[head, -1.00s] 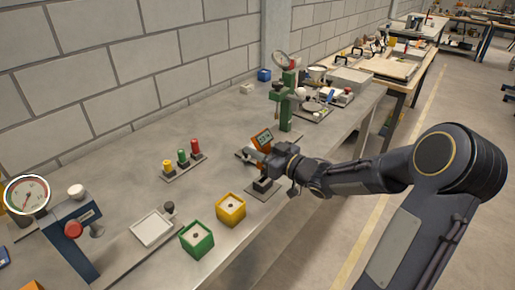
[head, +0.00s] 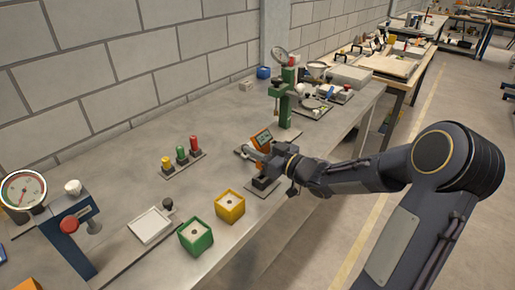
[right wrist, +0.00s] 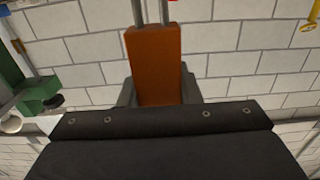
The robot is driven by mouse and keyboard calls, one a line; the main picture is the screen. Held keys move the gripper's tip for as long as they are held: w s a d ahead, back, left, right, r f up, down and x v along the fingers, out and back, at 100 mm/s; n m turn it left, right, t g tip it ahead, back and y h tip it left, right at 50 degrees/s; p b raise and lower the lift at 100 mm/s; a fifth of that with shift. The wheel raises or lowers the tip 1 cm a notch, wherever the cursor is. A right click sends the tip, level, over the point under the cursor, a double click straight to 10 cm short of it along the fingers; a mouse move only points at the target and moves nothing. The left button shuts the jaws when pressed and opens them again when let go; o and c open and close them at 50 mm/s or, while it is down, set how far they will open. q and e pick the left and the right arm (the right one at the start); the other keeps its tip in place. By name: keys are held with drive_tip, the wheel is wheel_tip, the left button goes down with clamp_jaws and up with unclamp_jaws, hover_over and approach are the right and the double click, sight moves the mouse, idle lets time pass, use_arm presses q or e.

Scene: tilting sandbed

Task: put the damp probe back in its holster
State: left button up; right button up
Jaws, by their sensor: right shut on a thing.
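The damp probe (right wrist: 155,65) has an orange body with two metal prongs, which point up in the right wrist view. My right gripper (right wrist: 156,92) is shut on its body, one dark finger on each side. In the head view my right gripper (head: 262,158) is low over the table's right part, beside an orange device with a dark screen (head: 262,137). A dark block (head: 264,183) on a grey base plate stands just below the gripper and may be the holster. The gripper hides much there, and I cannot tell whether the probe touches the block. My left gripper is not in view.
A yellow box (head: 230,206) and a green box (head: 196,236) stand near the front edge. A rack with yellow, green and red pegs (head: 182,160) is to the left. A green stand (head: 287,105) rises behind the gripper. The table's middle left is clear.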

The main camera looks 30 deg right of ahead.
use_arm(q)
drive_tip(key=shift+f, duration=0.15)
use_arm(e)
drive_tip(key=shift+f, duration=0.15)
